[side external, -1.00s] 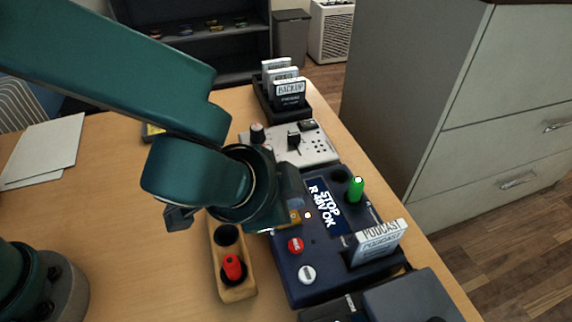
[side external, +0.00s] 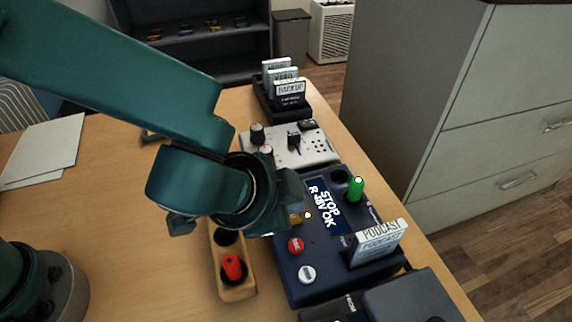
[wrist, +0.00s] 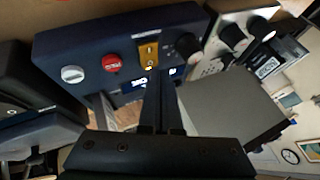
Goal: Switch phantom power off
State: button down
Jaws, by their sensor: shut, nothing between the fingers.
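A dark blue recorder (side external: 327,272) lies on the desk. Its tilted screen (side external: 326,206) reads STOP and a line that looks like "R 48V OK". A small amber switch plate (side external: 295,218) sits on its near-left part, with a lit dot beside it. In the wrist view the amber plate (wrist: 149,54) shows a small metal lever. My gripper (wrist: 160,76) is shut and empty, its fingertips close to the plate's lower edge; I cannot tell whether they touch. In the side view the gripper hides part of the recorder's left side, and its fingertips are not clear.
A red button (side external: 295,245) and a white button (side external: 307,274) are beside the plate. A PODCAST card (side external: 380,243) and a green plug (side external: 356,188) stand on the recorder. A wooden holder (side external: 236,290) with a red plug is at left. A grey mixer (side external: 318,147) is behind.

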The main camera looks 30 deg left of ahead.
jog(key=shift+f, duration=0.35)
jog(key=shift+r, duration=0.2)
jog(key=shift+r, duration=0.6)
notch_tip(320, 180, up, 6)
dwell(0.8)
